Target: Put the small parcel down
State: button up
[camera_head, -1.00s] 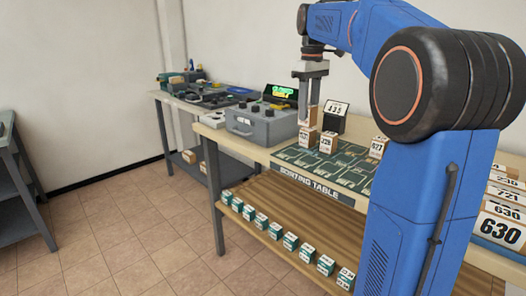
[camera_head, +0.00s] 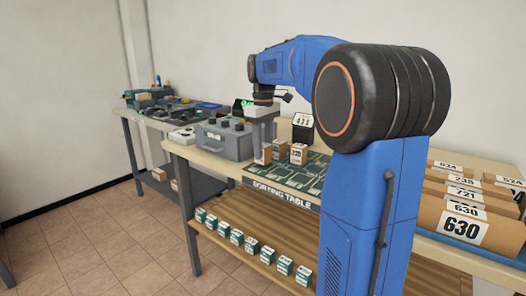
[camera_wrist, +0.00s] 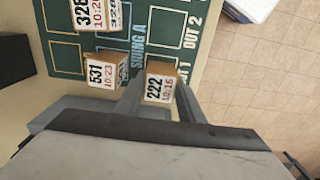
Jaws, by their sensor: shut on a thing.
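My gripper (camera_head: 263,140) is shut on a small brown parcel (camera_wrist: 160,87), whose white label reads 222 and 10:15. In the head view the held parcel (camera_head: 263,155) is upright at the left end of the green sorting mat (camera_head: 285,178). In the wrist view it is between both fingers, near the SIDING A and OUT 1 lettering. I cannot tell whether its base touches the mat. Parcel 531 (camera_wrist: 103,71) stands beside it, apart, and parcel 328 (camera_wrist: 95,14) is beyond that one. My arm hides part of the mat.
Large numbered parcels (camera_head: 465,222) fill the right side. Several small boxes (camera_head: 237,237) line the lower shelf. The table's front edge is close to the held parcel.

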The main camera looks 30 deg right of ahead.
aim_at(263, 145)
jog(key=shift+f, duration=0.55)
jog(key=o, duration=1.1)
jog(key=shift+f, duration=0.1)
notch_tip(263, 145, up, 12)
jog(key=shift+r, duration=0.15)
